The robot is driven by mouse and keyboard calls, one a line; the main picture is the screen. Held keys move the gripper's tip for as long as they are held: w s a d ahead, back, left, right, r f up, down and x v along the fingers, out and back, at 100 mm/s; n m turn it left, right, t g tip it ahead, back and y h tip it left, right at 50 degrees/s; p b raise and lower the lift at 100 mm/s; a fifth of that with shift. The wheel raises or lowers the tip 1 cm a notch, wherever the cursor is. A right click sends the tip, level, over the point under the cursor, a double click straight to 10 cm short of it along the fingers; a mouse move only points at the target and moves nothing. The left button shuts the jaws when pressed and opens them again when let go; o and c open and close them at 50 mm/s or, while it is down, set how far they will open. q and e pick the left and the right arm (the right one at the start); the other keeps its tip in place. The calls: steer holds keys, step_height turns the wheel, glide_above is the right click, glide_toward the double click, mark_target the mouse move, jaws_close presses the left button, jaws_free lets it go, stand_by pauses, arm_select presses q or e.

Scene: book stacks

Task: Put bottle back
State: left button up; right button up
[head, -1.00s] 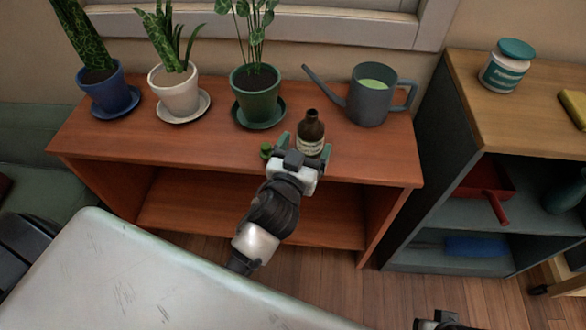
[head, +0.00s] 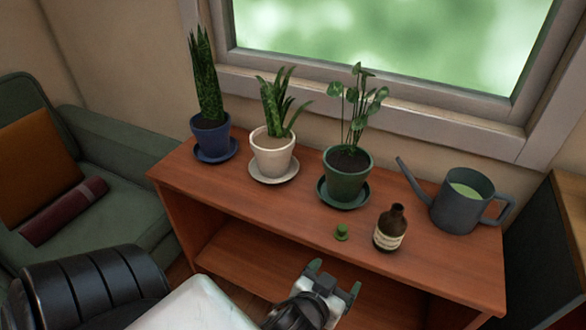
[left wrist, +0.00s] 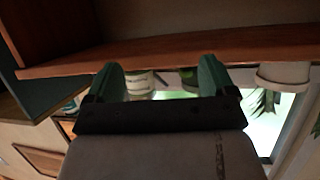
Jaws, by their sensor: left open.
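A brown bottle (head: 390,228) with a cream label stands upright on the wooden shelf top (head: 290,217). Its neck looks open. A small green cap or stopper (head: 341,232) lies just left of it. My left gripper (head: 334,279) is open and empty, in front of the shelf's front edge and apart from the bottle. In the left wrist view its green fingers (left wrist: 162,75) are spread, with a pale label, apparently the bottle's (left wrist: 139,82), beyond them. My right gripper is not in view.
Blue (head: 211,141), white (head: 272,153) and green (head: 347,172) plant pots stand on saucers along the shelf top. A grey watering can (head: 463,208) stands right of the bottle. A sofa (head: 110,235) is at left, and a window (head: 380,40) behind.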

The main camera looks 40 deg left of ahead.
arm_select(q)
steer(key=s+a+f+m+g+h, duration=0.2)
steer(key=s+f+m+g, duration=0.1)
steer(key=s+f+g, duration=0.5)
steer(key=s+g, duration=0.2)
steer(key=s, duration=0.1)
steer(key=shift+s+f, duration=0.25)
steer(key=shift+s, duration=0.05)
